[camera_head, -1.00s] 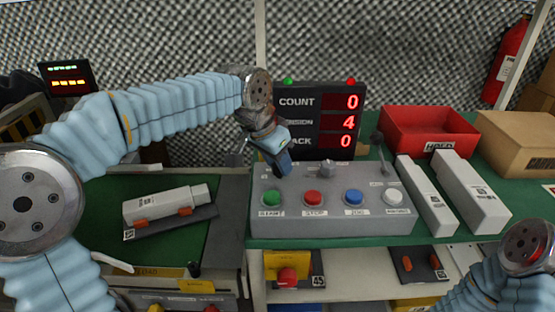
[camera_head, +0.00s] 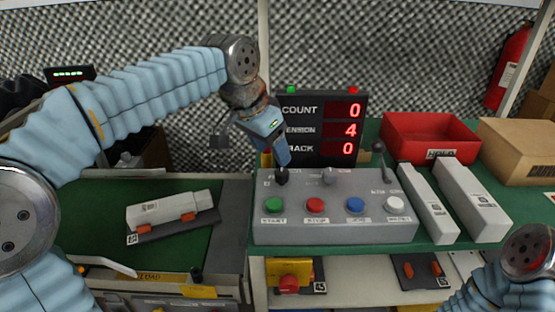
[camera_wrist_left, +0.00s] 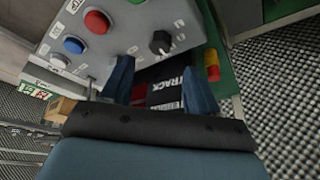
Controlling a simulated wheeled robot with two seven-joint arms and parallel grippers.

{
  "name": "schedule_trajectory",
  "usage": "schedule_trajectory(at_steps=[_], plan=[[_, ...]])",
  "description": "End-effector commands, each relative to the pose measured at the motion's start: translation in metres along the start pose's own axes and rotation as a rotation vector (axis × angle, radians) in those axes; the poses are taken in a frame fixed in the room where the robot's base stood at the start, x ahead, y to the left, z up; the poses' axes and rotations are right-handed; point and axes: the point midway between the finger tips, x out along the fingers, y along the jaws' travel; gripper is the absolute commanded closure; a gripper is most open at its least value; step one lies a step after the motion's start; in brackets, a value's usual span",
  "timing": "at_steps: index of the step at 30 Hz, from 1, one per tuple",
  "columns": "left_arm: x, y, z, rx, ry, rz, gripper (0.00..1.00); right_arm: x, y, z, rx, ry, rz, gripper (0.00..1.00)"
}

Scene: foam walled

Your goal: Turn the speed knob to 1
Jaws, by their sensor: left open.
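The grey control box (camera_head: 335,232) stands on the green bench, with green, red, blue and white buttons along its front. A black knob (camera_head: 282,177) is at its back left and a grey knob (camera_head: 329,176) is right of it; I cannot read which is labelled speed. My left gripper (camera_head: 283,160) is open, pointing down just above the black knob. In the left wrist view, the black knob (camera_wrist_left: 160,42) shows beyond and between the open fingers (camera_wrist_left: 160,85), apparently not gripped. My right gripper is out of view.
A display (camera_head: 322,130) behind the box reads 0, 4, 0. A black lever (camera_head: 379,150) rises at the box's back right. White cartons (camera_head: 430,205), a red bin (camera_head: 430,138) and a brown box (camera_head: 520,150) stand to the right. A tray with a white part (camera_head: 170,208) lies left.

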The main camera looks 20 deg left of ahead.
Motion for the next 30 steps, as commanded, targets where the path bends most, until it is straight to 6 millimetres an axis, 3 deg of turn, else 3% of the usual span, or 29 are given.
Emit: schedule_trajectory(at_steps=[3,9,30], plan=[[-0.030,0.000,-0.001,0.000,0.003,-0.001,0.40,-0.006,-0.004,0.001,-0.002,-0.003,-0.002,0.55],[-0.058,0.000,-0.001,0.002,0.001,0.000,0.40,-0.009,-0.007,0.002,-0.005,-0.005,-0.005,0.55],[-0.064,0.000,0.000,0.001,-0.001,0.000,0.40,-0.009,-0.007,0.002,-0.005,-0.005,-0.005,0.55]])
